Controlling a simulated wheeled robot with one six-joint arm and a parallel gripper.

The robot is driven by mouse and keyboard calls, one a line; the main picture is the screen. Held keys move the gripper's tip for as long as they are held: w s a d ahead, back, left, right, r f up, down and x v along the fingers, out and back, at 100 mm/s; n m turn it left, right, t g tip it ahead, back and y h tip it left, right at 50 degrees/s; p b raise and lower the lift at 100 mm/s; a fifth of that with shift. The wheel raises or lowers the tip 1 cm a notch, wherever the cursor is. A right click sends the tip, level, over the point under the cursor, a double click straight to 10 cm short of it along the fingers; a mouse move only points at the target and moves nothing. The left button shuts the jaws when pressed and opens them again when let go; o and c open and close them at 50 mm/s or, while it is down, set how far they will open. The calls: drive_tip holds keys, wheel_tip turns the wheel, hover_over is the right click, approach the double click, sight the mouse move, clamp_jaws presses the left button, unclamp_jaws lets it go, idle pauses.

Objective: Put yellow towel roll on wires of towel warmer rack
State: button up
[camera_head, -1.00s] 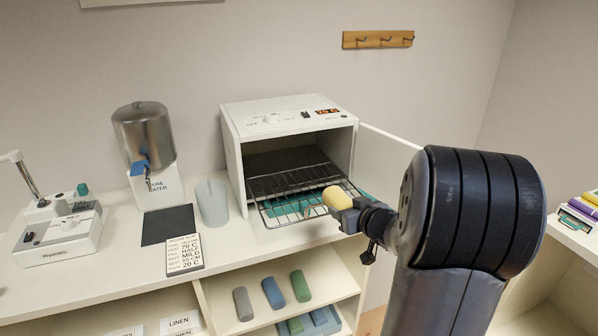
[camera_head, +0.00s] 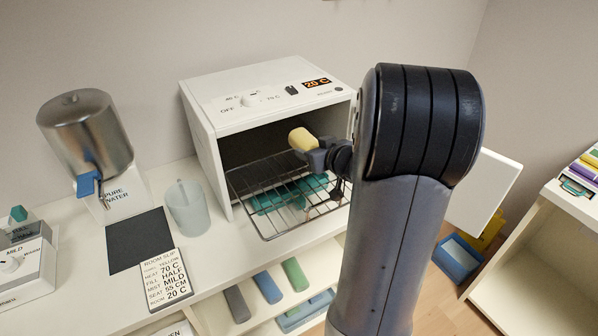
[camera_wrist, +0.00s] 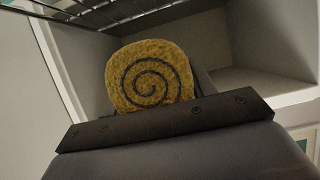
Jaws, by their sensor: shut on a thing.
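The yellow towel roll (camera_head: 303,139) is gripped in my gripper (camera_head: 318,152), at the front opening of the white towel warmer (camera_head: 262,100). In the wrist view the roll's spiral end (camera_wrist: 150,78) rises above the dark jaw. The wire rack (camera_head: 265,222) sticks out of the warmer's open front. In the head view the roll appears above the rack's wires; I cannot tell the exact gap. The rack also shows at the top left of the wrist view (camera_wrist: 125,12). My arm hides the warmer's right front side.
Something teal (camera_head: 268,203) shows beneath the wires. A frosted jug (camera_head: 187,207), a water dispenser (camera_head: 85,140) and a room slip card (camera_head: 165,279) stand or lie left of the warmer. Other rolls (camera_head: 267,287) lie on the shelf below. The warmer's door (camera_head: 485,192) stands open at right.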

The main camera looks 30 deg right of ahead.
sight(312, 184)
wheel_tip(312, 184, down, 8)
drive_tip(key=shift+b, duration=0.65)
drive_tip(key=shift+f, duration=0.15)
drive_tip(key=o, duration=1)
drive_tip(key=shift+s+r, duration=0.1)
drive_tip(key=shift+r, duration=0.15)
drive_tip(key=v, duration=1.2)
drive_tip(key=shift+p, duration=0.35)
